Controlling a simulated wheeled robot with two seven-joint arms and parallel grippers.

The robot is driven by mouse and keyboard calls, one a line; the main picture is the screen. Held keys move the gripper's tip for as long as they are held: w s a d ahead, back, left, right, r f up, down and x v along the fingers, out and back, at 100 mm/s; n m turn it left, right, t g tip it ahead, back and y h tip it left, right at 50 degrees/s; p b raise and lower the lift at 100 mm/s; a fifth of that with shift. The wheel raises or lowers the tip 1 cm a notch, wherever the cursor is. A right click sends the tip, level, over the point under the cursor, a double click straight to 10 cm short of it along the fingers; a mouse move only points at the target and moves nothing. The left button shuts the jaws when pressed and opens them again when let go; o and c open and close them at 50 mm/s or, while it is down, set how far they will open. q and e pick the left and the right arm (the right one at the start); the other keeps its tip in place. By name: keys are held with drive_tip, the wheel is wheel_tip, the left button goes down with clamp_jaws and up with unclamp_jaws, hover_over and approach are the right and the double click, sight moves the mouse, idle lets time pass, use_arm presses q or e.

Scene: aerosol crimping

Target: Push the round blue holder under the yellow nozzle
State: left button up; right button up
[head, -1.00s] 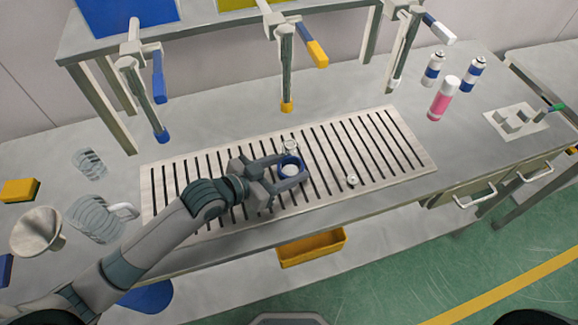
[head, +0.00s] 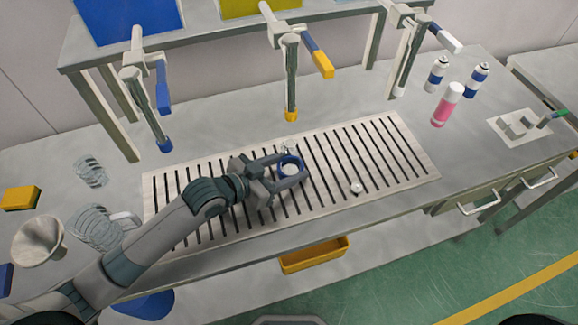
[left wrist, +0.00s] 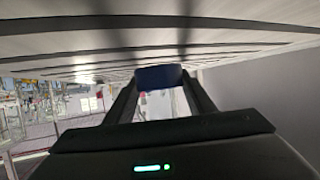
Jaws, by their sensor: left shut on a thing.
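The round blue holder (head: 283,159) stands on the slotted grate in the middle of the bench, with a pale round thing (head: 289,169) inside it. My left gripper (head: 290,172) is shut on the holder, with a finger on either side. In the left wrist view the holder shows as a dark blue block (left wrist: 159,77) between the fingertips. The yellow nozzle (head: 291,114) hangs from the middle stand, behind the holder in the picture and nearly in line with it. A gap of grate lies between them. My right gripper is out of view.
The slotted grate (head: 375,150) is clear on its right side except for a small white piece (head: 356,188). A blue nozzle (head: 165,145) hangs at the left. A pink can (head: 447,105) and two blue-white cans stand at the right. A funnel (head: 38,241) lies at the left.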

use_arm(q)
drive_tip(key=o, duration=1.1)
drive_tip(key=b+v, duration=0.4)
drive_tip(key=v, duration=1.2)
drive_tip(key=shift+s+a+r, duration=0.35)
drive_tip(key=shift+s+a, duration=0.05)
drive_tip(key=shift+a, duration=0.1)
